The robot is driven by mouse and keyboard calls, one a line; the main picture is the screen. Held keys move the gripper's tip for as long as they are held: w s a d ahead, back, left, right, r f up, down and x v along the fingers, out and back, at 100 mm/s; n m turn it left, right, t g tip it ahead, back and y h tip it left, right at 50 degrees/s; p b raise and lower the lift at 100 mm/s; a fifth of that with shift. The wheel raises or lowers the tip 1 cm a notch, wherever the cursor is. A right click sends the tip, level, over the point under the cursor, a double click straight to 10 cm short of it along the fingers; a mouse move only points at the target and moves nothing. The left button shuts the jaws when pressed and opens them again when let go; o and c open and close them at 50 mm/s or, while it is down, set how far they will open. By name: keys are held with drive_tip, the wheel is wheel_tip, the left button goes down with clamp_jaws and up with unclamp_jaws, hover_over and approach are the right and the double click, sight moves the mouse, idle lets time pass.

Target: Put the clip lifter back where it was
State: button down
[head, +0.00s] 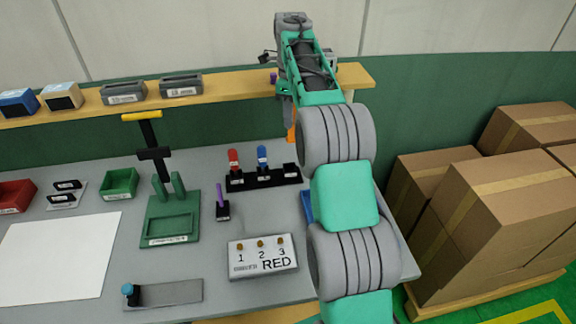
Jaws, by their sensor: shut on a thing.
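My gripper (286,106) is up near the shelf's right end, largely hidden behind my own arm. It is shut on an orange piece (291,126), probably the clip lifter, which shows as a narrow strip beside my arm above the back of the bench. Its lower end and the fingertips are hard to see. A black rack (262,180) stands below on the bench. It has a red-handled tool (234,161) and a blue-handled tool (263,158) upright in it. The rack's right place (290,169) shows no handle.
A purple tool (219,194) stands in a small black holder. A green press-like fixture (172,222), a box marked RED (263,257), a green bin (120,184) and a white sheet (60,258) occupy the bench. The shelf (225,87) runs behind. Cardboard boxes (480,190) stand right.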

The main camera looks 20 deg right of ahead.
wheel_tip(320, 180, down, 16)
drive_tip(key=shift+r+p, duration=0.2)
drive_tip(key=shift+p, duration=1)
drive_tip(key=c, duration=1.2)
unclamp_jaws()
drive_tip(key=shift+r, duration=0.1)
wheel_tip(320, 180, up, 12)
drive_tip(key=shift+a+f+b, duration=0.1)
drive_tip(key=shift+b, duration=0.95)
drive_tip(key=s+a+r+n+t, duration=0.1)
drive_tip(key=s+a+r+n, duration=0.3)
drive_tip(key=s+n, duration=0.45)
drive_tip(key=s+a+r+n+t, duration=0.1)
drive_tip(key=s+a+n+t, duration=0.1)
drive_tip(key=s+a+n, duration=0.55)
drive_tip(key=s+f+n, duration=0.2)
drive_tip(key=s+n, duration=0.1)
drive_tip(key=s, duration=0.1)
drive_tip(key=s+a+f+n, duration=0.1)
drive_tip(key=s+f+n, duration=0.1)
drive_tip(key=s+n, duration=0.1)
drive_tip(key=s+f+n+t, duration=0.1)
drive_tip(key=s+f+n, duration=0.2)
drive_tip(key=s, duration=0.3)
drive_tip(key=shift+a+n, duration=0.15)
drive_tip(key=shift+n, duration=0.25)
